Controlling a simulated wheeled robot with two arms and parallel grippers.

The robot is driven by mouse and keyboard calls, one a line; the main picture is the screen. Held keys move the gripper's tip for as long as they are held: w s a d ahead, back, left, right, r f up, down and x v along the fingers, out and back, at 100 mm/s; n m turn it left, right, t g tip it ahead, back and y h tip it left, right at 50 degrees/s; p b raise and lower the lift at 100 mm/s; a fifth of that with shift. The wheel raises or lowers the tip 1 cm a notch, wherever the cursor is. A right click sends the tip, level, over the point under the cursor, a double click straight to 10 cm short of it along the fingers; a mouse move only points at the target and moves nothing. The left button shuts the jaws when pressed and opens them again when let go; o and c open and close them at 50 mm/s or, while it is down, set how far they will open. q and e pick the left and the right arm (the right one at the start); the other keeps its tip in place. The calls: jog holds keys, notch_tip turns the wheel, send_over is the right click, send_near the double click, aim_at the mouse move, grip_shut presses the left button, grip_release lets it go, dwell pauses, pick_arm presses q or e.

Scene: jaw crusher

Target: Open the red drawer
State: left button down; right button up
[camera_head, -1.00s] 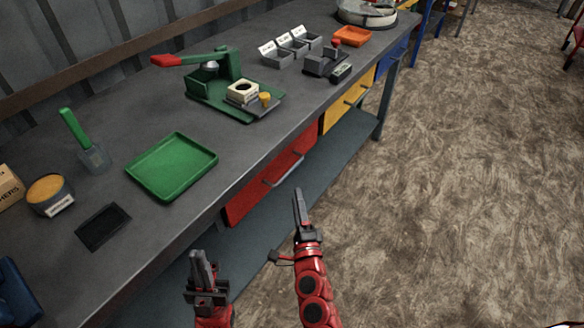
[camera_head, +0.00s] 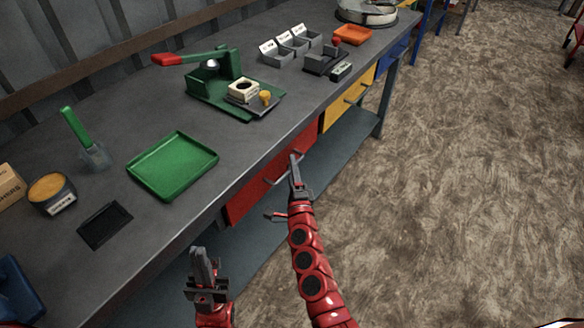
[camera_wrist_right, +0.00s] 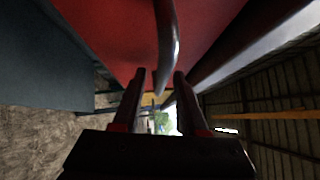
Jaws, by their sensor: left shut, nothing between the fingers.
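The red drawer (camera_head: 252,190) is under the workbench top and looks closed, its front flush with the bench. Its metal bar handle (camera_head: 283,170) runs along the front. My right gripper (camera_head: 294,165) is at the handle in the head view and hides part of it. In the right wrist view the two fingers (camera_wrist_right: 160,92) stand apart, with the handle (camera_wrist_right: 168,45) just ahead of and between their tips. The red drawer front (camera_wrist_right: 110,30) fills the top of that view. My left gripper (camera_head: 203,262) is shut and empty, lower left, away from the drawer.
The workbench (camera_head: 130,235) carries a green tray (camera_head: 172,165) and a green press (camera_head: 215,85) above the drawer. A yellow drawer (camera_head: 345,105) is further right. A lower shelf (camera_head: 345,150) lies beneath. The floor (camera_head: 450,200) at right is clear.

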grip_shut()
dwell(1.2)
